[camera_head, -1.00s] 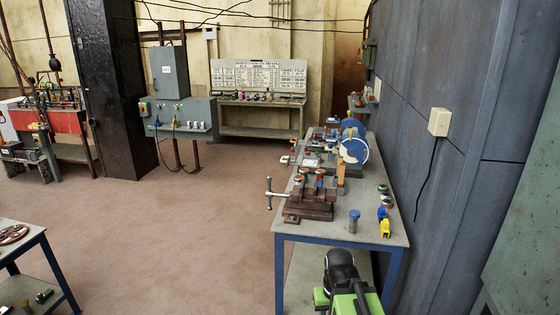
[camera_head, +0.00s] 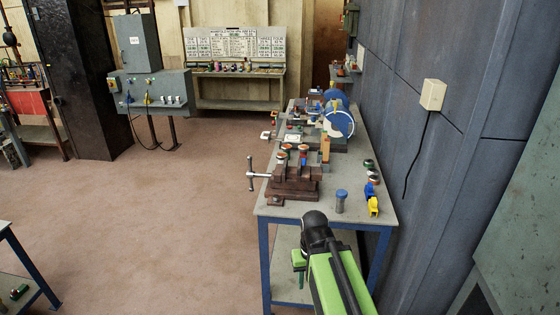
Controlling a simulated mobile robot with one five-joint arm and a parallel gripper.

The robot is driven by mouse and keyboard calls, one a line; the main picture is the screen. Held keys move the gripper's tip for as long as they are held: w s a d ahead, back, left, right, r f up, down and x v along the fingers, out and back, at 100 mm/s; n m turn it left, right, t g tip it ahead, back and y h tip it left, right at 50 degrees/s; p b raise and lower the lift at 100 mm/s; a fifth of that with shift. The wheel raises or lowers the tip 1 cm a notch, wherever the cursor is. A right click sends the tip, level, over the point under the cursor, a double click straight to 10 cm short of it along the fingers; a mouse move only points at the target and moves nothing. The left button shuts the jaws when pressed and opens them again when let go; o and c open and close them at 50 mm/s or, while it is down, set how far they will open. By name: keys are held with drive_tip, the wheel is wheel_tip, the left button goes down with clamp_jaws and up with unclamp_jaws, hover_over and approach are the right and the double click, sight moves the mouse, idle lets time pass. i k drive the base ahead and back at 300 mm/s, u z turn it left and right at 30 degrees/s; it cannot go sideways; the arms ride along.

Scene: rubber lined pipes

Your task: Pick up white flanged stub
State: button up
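I cannot single out a white flanged stub for certain. Small pale pieces sit on the grey workbench (camera_head: 345,228): a white piece with red (camera_head: 266,135) at its left edge and a flat white piece (camera_head: 293,139) near the middle. Both are too small to make out a flange. My green and black arm rises from the bottom, in front of the bench's near edge. Its black joint overlaps that edge in the picture. No gripper fingers can be made out, so I cannot see whether anything is held.
A brown vise (camera_head: 292,183) with a long handle, a blue-capped grey cylinder (camera_head: 341,201), a yellow piece (camera_head: 373,206) and a blue-and-white wheel (camera_head: 339,121) stand on the bench. The grey wall closes the right side. Open floor (camera_head: 170,215) lies left.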

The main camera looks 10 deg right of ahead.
sight(280, 155)
drive_tip(key=u, duration=0.35)
drive_tip(key=i, duration=0.55)
drive_tip(key=u, duration=0.8)
drive_tip(key=i, duration=2.1)
drive_tip(key=z, duration=0.45)
